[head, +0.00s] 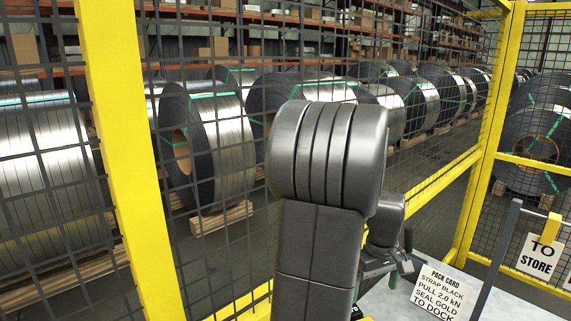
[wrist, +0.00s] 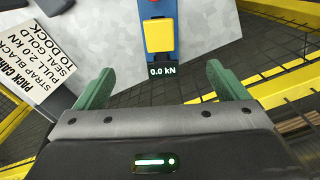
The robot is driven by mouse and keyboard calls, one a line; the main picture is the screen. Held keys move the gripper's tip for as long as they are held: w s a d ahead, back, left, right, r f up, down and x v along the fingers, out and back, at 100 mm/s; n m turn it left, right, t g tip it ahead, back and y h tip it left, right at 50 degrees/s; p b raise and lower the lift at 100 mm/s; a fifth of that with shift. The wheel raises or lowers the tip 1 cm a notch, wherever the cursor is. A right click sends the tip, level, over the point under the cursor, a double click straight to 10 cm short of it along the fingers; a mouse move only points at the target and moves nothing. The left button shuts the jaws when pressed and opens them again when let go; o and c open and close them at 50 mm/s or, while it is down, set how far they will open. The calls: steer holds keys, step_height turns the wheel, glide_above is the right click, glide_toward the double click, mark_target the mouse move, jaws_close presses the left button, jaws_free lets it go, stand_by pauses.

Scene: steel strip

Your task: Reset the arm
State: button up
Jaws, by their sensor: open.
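My gripper (wrist: 163,85) is open in the wrist view, its two green fingers spread wide with nothing between them. A blue tool (wrist: 172,55) with a yellow block (wrist: 159,36) and a display reading 0.0 kN (wrist: 162,71) is beyond the gap between the fingers. In the head view my arm rises in the middle and bends over at the top. It hides much of the wrist and part of the bench behind it.
A pale bench (head: 501,306) carries a pack card (head: 440,293), also in the wrist view (wrist: 32,55). A "TO STORE" sign (head: 540,256) hangs at right. Yellow-framed mesh fencing (head: 128,160) surrounds the area. Steel coils (head: 222,145) stand on pallets beyond it.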

steer(key=shift+r+p, duration=0.95)
steer(key=shift+r, duration=1.75)
